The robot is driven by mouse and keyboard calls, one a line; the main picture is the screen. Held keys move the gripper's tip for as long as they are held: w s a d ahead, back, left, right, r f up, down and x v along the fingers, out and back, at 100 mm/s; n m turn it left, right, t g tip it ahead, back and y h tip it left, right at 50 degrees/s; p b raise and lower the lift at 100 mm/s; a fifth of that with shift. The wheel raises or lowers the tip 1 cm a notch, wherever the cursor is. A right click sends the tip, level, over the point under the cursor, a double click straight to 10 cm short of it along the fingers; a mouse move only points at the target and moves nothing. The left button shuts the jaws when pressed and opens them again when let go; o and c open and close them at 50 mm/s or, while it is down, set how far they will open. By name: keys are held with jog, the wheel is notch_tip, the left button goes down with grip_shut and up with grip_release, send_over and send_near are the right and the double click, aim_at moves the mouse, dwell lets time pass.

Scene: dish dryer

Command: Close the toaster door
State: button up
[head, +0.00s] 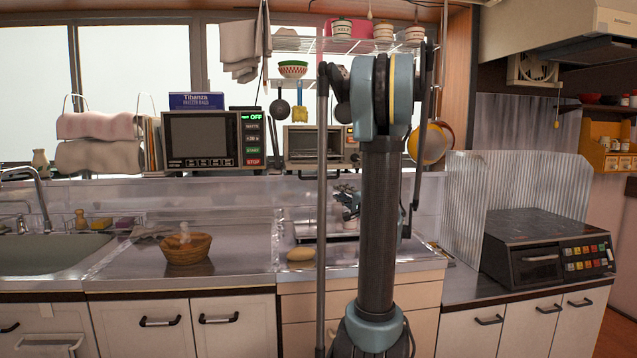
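The toaster (302,130) is a small pale oven on the raised shelf behind the counter, just left of my upright arm. Its front shows a dark rectangular opening or window. A thin pale edge juts out below it and may be the door lowered, but it is too small to be sure. My arm hides part of the toaster's right side.
A microwave (202,140) stands left of the toaster. Ladles and a yellow utensil (300,114) hang above it from a wire rack (290,45). A wooden basket (187,249) and an oval tan item (301,254) sit on the counter. A stove (540,245) is at right.

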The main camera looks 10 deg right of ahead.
aim_at(319, 178)
jog(key=x, duration=1.7)
jog(key=shift+w+d+r, duration=0.15)
jog(key=shift+w, duration=0.15)
grip_shut()
